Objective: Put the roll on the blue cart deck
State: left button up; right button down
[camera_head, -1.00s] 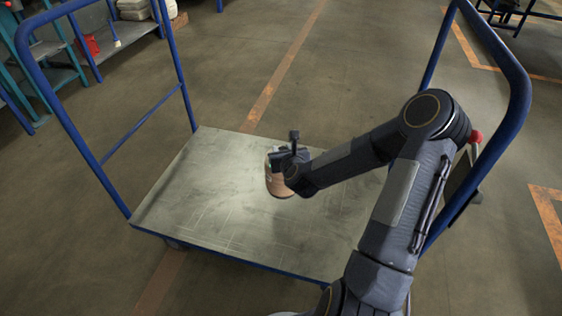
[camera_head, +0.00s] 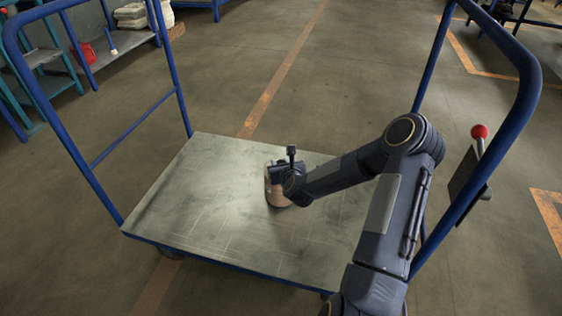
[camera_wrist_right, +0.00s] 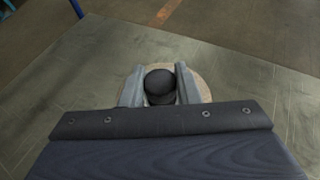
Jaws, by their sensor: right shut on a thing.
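A short tan roll (camera_head: 276,194) is upright at the middle of the cart deck, below my right gripper (camera_head: 283,173). In the right wrist view my right gripper (camera_wrist_right: 160,92) has its two grey fingers shut on the roll, whose pale tan rim (camera_wrist_right: 203,88) shows around them with a dark round piece in its centre. The deck (camera_head: 190,205) is a worn grey-green plate with a blue edge. The roll's base is at or very near the deck; I cannot tell whether it touches. My left gripper is not in view.
Blue tube handles (camera_head: 88,160) rise at the left and right (camera_head: 530,80) ends of the cart; my right arm reaches in beside the right one. A red-knobbed lever (camera_head: 479,132) stands there. The rest of the deck is bare. Shelves (camera_head: 110,45) are at the back left.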

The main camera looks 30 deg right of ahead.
jog(key=shift+w+r, duration=0.1)
jog(key=shift+r, duration=0.15)
jog(key=shift+f, duration=0.1)
jog(key=c, duration=1.1)
grip_release()
jog(key=shift+f, duration=0.15)
